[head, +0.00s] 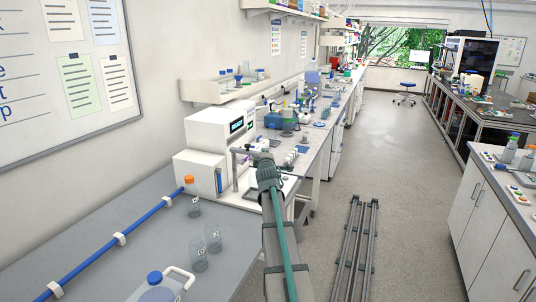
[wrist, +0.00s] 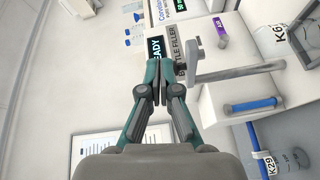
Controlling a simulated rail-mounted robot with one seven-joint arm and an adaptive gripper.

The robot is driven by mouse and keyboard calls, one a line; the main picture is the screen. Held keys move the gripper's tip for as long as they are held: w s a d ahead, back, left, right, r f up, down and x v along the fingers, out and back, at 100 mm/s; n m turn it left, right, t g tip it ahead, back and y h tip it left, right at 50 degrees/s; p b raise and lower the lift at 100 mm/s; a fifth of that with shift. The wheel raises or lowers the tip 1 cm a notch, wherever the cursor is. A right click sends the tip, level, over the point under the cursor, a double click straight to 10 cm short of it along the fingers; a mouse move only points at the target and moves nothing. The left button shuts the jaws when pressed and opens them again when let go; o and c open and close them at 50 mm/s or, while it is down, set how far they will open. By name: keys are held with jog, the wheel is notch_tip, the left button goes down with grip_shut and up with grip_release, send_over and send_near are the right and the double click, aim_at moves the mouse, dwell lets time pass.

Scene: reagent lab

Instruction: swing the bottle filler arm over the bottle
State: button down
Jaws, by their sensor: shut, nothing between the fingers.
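The white bottle filler (head: 215,135) stands on the left bench with a lit display. In the wrist view its black READY display (wrist: 154,48) and BOTTLE FILLER label are behind my fingertips. The grey filler arm (wrist: 240,70) sticks out from its front as a bar. My gripper (wrist: 157,85) is shut and empty, in front of the filler's face and to the left of the filler arm, apart from it as far as I can tell. In the head view my gripper (head: 268,165) partly hides the area by the filler. A purple-labelled item (wrist: 221,34) shows beyond the arm; I cannot tell whether it is a bottle.
An orange-capped bottle (head: 192,200) and two clear labelled vessels (head: 213,238) stand on the near bench. A blue-capped jug (head: 155,285) is at the front. Blue tubing (head: 95,250) runs along the bench. Several small items crowd the bench beyond the filler.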

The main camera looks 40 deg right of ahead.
jog(key=shift+s+d, duration=0.35)
jog(key=shift+s, duration=0.4)
